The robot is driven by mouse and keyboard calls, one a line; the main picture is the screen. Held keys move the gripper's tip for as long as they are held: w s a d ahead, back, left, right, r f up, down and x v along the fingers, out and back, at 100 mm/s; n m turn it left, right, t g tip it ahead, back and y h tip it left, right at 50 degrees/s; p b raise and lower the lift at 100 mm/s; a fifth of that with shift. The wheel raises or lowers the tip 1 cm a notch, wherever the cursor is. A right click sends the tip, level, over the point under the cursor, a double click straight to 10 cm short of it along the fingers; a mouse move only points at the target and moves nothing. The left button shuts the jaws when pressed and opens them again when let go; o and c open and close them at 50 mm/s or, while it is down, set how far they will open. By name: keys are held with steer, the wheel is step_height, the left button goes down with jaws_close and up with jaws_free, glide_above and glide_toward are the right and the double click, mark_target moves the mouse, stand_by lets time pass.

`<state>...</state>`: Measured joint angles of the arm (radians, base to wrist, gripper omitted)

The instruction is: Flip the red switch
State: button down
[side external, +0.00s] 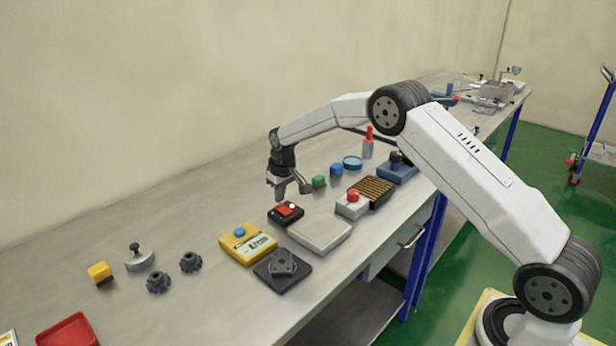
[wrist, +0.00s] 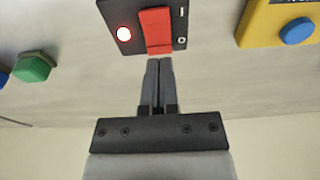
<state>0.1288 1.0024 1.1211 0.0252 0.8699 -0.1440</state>
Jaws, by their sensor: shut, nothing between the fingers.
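The red switch (side external: 286,209) is a red rocker on a black box (side external: 279,220) lying on the workbench. A round white light sits beside the rocker. In the wrist view the red switch (wrist: 155,30) is at the top centre, with the light to its left and small white marks on the black box (wrist: 179,45) to its right. My gripper (side external: 280,199) is above the bench beside the switch box, pointing down. In the wrist view my gripper (wrist: 158,62) is shut and empty, its fingertips just below the near end of the rocker. I cannot tell whether they touch it.
A yellow box with a blue button (side external: 240,232) and a grey lidded box (side external: 319,232) stand close to the switch. A red-button box (side external: 352,197), green knob (side external: 318,182) and blue knob (side external: 336,169) lie nearby.

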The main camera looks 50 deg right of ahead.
mark_target(281, 210)
steer(key=shift+f, duration=1)
stand_by(0.8)
steer(key=shift+r, duration=3.55)
steer(key=shift+s, duration=0.1)
steer(key=shift+s+a+r, duration=0.2)
steer(key=shift+s+a, duration=0.1)
steer(key=shift+s, duration=0.1)
steer(key=s+a, duration=0.3)
steer(key=s, duration=1.3)
steer(key=s+a, duration=0.4)
steer(key=s, duration=1.2)
steer(key=shift+t, duration=0.4)
